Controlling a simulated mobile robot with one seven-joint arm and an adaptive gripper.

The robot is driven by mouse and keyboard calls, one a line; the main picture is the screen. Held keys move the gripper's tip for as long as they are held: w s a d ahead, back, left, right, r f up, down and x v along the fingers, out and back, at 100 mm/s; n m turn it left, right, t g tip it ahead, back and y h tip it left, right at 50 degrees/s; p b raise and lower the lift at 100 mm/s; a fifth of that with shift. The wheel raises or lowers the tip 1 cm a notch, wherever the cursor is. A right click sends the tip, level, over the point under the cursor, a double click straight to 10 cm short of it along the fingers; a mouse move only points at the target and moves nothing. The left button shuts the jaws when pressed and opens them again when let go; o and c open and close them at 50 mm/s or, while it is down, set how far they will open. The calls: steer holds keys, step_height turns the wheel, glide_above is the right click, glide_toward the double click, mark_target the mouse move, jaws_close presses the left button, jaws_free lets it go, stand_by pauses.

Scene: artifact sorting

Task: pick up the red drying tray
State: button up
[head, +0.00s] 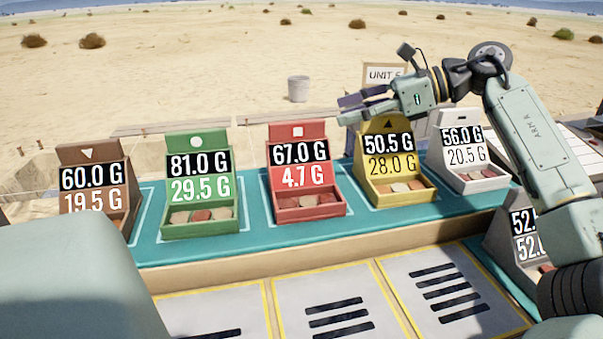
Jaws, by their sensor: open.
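The red drying tray (322,213) stands on the teal mat (259,243), in the middle of a row of trays. Its upright back panel has a white square and reads 67.0 G over 4.7 G. Several small pieces lie in its low front bin. My gripper (346,108) is above and to the right of the red tray, its fingers pointing left, over the back of the yellow tray (412,194). The gripper is open and holds nothing that I can see. It is apart from the red tray.
A brown tray (84,152) and a green tray (219,225) stand to the left of the red one. A white tray (470,185) and a grey tray (496,238) stand to the right. Marked panels (290,293) in front are clear. A bucket (298,88) stands behind on sand.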

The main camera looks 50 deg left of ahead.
mark_target(318, 120)
steer(key=shift+s+r+x, duration=0.1)
steer(key=shift+s+x, duration=0.05)
steer(key=shift+x, duration=1.35)
steer(key=shift+s+r+x, duration=0.15)
steer(key=shift+x, duration=1.35)
steer(key=shift+d, duration=0.1)
steer(key=shift+c, duration=0.3)
jaws_close()
